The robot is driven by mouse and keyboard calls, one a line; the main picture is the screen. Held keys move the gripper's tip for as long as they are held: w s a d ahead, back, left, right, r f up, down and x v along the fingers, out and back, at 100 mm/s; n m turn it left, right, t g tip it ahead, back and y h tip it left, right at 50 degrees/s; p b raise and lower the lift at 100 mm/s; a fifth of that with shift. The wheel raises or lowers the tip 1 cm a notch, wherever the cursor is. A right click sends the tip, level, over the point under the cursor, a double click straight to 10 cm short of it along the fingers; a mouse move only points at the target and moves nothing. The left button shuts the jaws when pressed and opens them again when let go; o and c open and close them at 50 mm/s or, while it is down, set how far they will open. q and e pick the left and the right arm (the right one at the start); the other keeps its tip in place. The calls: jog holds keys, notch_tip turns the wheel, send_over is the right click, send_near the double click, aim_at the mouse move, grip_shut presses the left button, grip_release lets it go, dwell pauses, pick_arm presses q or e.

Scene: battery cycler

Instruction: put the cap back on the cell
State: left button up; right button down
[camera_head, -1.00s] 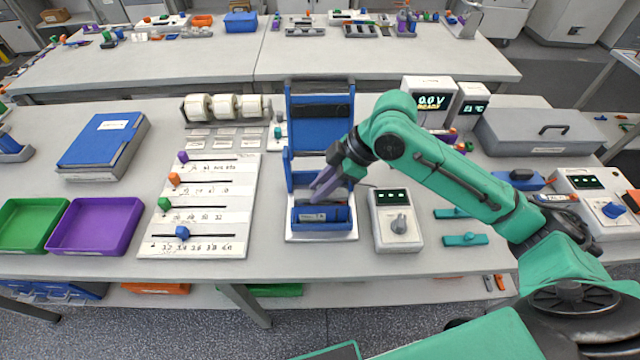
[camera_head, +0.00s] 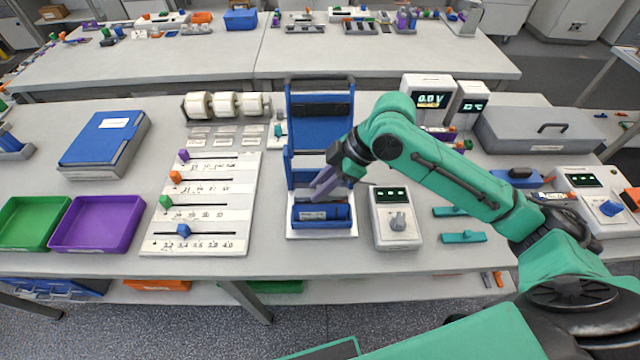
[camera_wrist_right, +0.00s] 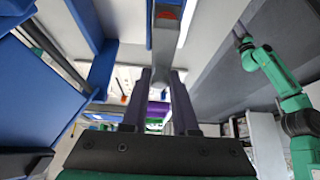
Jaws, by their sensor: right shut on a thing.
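A blue fixture (camera_head: 293,183) with a tall back frame stands on a white base at the middle of the bench. A dark blue cell (camera_head: 320,213) lies in its front part. My right gripper (camera_head: 322,185) reaches in from the right, its purple fingers pointing down-left just above and behind the cell. The fingers also show in the right wrist view (camera_wrist_right: 165,80), close together at a grey piece (camera_wrist_right: 163,45) with an orange-red spot. I take this piece for the cap, but its shape is unclear. Whether it touches the cell is hidden. My left gripper is out of view.
A white meter box (camera_head: 395,217) stands close right of the fixture. A white slider board (camera_head: 205,200) is on the left, with purple (camera_head: 98,222) and green (camera_head: 32,222) trays beyond it. A tall readout box (camera_head: 428,98) stands behind my right arm.

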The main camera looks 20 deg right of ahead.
jog(key=shift+f, duration=0.4)
dwell(0.4)
jog(key=shift+c, duration=0.6)
grip_release()
notch_tip(320, 180, up, 7)
jog(key=p, duration=0.8)
jog(key=shift+r+p, duration=0.1)
jog(key=shift+p, duration=0.25)
grip_shut()
dwell(0.4)
